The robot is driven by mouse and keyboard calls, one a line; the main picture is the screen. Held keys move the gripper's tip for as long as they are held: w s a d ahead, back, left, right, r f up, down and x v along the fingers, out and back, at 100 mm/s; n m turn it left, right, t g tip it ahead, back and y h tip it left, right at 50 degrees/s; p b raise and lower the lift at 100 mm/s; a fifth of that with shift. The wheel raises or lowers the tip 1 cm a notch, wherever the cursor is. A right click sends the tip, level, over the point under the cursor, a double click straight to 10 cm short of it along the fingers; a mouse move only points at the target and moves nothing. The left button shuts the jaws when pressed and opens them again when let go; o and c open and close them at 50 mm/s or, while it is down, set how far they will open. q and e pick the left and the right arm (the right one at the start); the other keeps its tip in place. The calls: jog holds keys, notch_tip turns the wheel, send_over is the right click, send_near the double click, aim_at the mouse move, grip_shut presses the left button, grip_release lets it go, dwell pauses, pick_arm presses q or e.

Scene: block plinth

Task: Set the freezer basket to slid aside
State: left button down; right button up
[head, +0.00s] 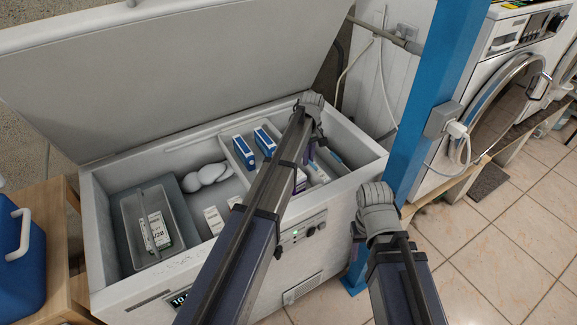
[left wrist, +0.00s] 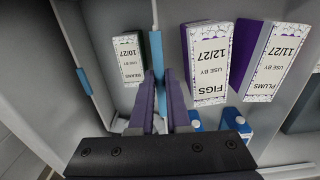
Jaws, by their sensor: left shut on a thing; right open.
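The freezer basket (head: 229,154) is a pale bin in the right half of the open chest freezer (head: 105,240). It holds blue cartons (head: 265,141) and boxes, partly hidden by my left arm. My left gripper (head: 312,147) reaches down to it. In the left wrist view, the left gripper (left wrist: 158,80) is shut on a light-blue grip on the basket's wall (left wrist: 154,10). A figs box (left wrist: 208,62) and a plums box (left wrist: 270,60) are right of that wall, a beans box (left wrist: 130,60) left of it. My right gripper (head: 376,212) is outside the freezer's front right; its fingers are hidden.
A grey bin (head: 125,222) with a labelled box (head: 155,231) is at the freezer's left. White lumpy bags (head: 207,174) lie between. The lid (head: 190,70) stands raised. A blue post (head: 425,100) stands close to the freezer's right; a blue cooler (head: 18,260) is at left.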

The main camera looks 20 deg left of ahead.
pick_arm(q)
jog(key=w+d, duration=1)
jog(key=w, duration=0.1)
jog(key=shift+w, duration=0.15)
jog(key=c, duration=1)
grip_release()
jog(key=shift+w+d, duration=0.1)
jog(key=shift+c, duration=0.2)
jog(key=shift+r, duration=0.15)
notch_tip(320, 180, up, 8)
jog(key=p, duration=0.7)
jog(key=shift+f+p, duration=0.25)
jog(key=shift+p, duration=0.15)
